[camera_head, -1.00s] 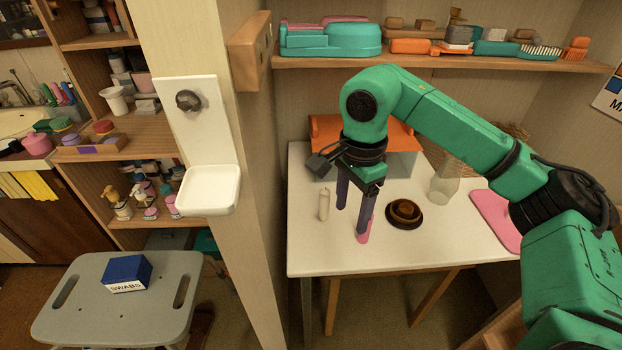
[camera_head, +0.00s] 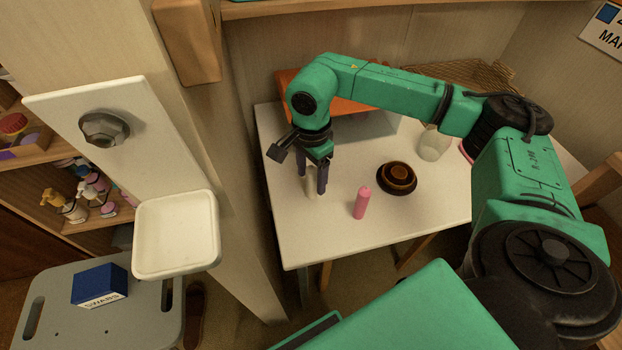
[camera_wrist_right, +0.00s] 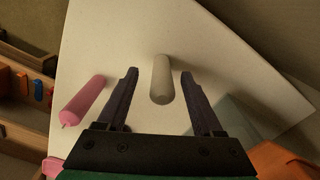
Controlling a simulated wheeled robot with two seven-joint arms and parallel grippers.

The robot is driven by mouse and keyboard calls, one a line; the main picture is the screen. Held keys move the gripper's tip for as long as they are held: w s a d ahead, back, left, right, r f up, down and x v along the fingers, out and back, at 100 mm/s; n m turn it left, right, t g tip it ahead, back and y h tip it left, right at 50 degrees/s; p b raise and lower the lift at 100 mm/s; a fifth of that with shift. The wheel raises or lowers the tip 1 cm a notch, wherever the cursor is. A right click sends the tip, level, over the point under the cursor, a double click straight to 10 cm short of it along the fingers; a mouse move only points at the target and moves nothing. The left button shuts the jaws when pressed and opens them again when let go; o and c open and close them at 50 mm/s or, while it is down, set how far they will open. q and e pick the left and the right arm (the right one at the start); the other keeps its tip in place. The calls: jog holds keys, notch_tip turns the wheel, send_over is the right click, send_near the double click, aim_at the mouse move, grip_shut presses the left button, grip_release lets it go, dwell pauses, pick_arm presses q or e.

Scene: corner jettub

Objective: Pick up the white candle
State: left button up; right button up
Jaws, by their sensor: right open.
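The white candle (camera_head: 312,186) stands upright on the white table (camera_head: 290,236), partly hidden by my right gripper's fingers in the head view. In the right wrist view the candle (camera_wrist_right: 161,80) lies between the two fingers, with a gap on each side. My right gripper (camera_head: 313,188) is open and points down at the candle; its fingers also show in the wrist view (camera_wrist_right: 160,88). My left gripper is not in view.
A pink candle (camera_head: 361,203) stands to the right of the white one. A brown round dish (camera_head: 397,190) and a glass vase (camera_head: 433,146) are further right. An orange thing (camera_head: 290,82) lies behind my gripper. The front of the table is clear.

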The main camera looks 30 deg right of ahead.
aim_at(311, 184)
jog(key=f, duration=0.3)
jog(key=shift+w+d+f, duration=0.15)
jog(key=shift+w+f, duration=0.05)
jog(key=shift+f, duration=0.15)
grip_shut()
jog(key=shift+r, duration=0.1)
